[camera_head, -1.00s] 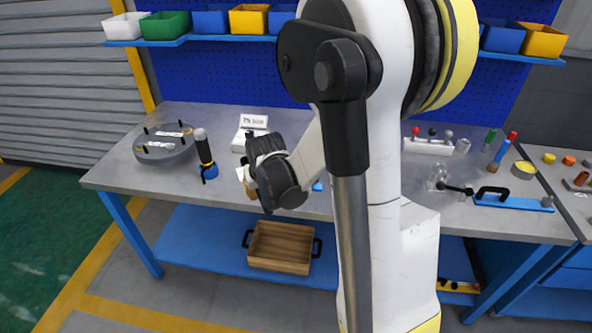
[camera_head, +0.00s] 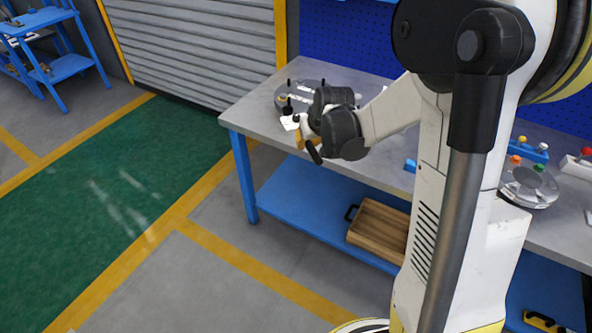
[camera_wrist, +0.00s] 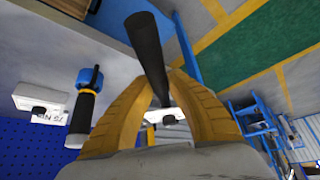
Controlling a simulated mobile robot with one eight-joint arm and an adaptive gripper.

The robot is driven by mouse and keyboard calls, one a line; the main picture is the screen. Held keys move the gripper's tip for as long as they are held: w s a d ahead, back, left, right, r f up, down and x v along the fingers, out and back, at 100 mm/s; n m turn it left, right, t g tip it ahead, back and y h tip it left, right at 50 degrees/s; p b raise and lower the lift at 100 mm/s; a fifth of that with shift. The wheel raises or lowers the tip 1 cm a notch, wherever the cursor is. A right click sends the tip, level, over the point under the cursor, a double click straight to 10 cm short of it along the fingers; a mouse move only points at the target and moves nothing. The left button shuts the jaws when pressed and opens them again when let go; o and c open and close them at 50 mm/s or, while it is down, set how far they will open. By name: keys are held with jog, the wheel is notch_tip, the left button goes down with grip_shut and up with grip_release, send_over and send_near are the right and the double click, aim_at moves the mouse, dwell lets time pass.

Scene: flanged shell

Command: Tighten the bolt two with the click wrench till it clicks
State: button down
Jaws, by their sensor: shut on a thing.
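The handle's lower end (camera_head: 314,153) also shows below the gripper in the head view. The wrench's working end and any contact with a bolt are not clear.
A wooden crate (camera_head: 379,232) sits on the lower shelf. The green floor (camera_head: 110,190) is open.

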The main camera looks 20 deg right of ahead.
jog(key=w+d+r, duration=0.5)
jog(key=w+d, duration=0.3)
jog(key=d, duration=0.4)
jog(key=shift+d+r+m, duration=0.2)
jog(key=shift+d+m, duration=0.1)
jog(key=shift+d, duration=0.05)
jog(key=shift+s, duration=0.1)
jog(key=shift+f+b, duration=1.9)
jog(key=shift+f, duration=0.65)
jog(key=shift+f+t+b, duration=0.3)
jog(key=shift+f+b, duration=0.65)
jog(key=shift+f, duration=0.45)
jog(key=shift+a+h, duration=0.2)
jog(key=shift+h, duration=0.1)
